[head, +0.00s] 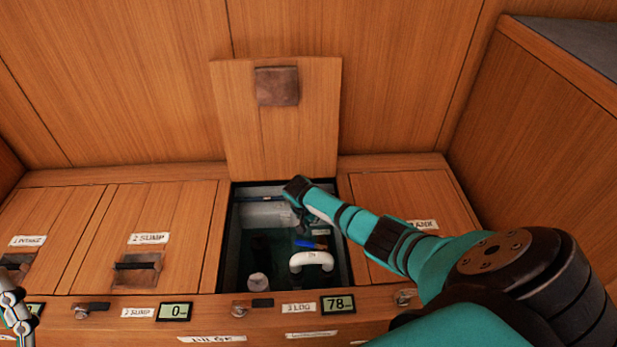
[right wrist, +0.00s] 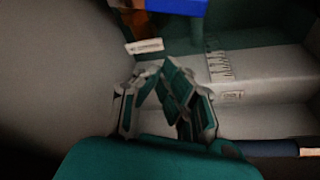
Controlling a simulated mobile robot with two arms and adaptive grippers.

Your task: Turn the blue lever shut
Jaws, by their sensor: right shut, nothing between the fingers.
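The blue lever (head: 308,244) sits inside the open middle compartment (head: 232,262), behind a white curved pipe (head: 312,259). In the head view its handle lies roughly left to right. In the right wrist view a blue piece of it (right wrist: 180,5) shows at the top edge, beyond my fingertips and apart from them. My right gripper (head: 303,226) reaches down into the compartment, just above the lever; it is small and partly hidden by my arm. In the right wrist view its fingers (right wrist: 161,70) meet, shut and empty. My left gripper (head: 17,312) is cut off at the left edge.
The compartment's wooden lid (head: 285,130) stands open against the back wall. A closed lid (head: 139,235) marked sump lies to the left, another (head: 410,195) to the right. Displays reading 0 (head: 174,312) and 78 (head: 337,304) sit on the front edge. The compartment walls leave little room.

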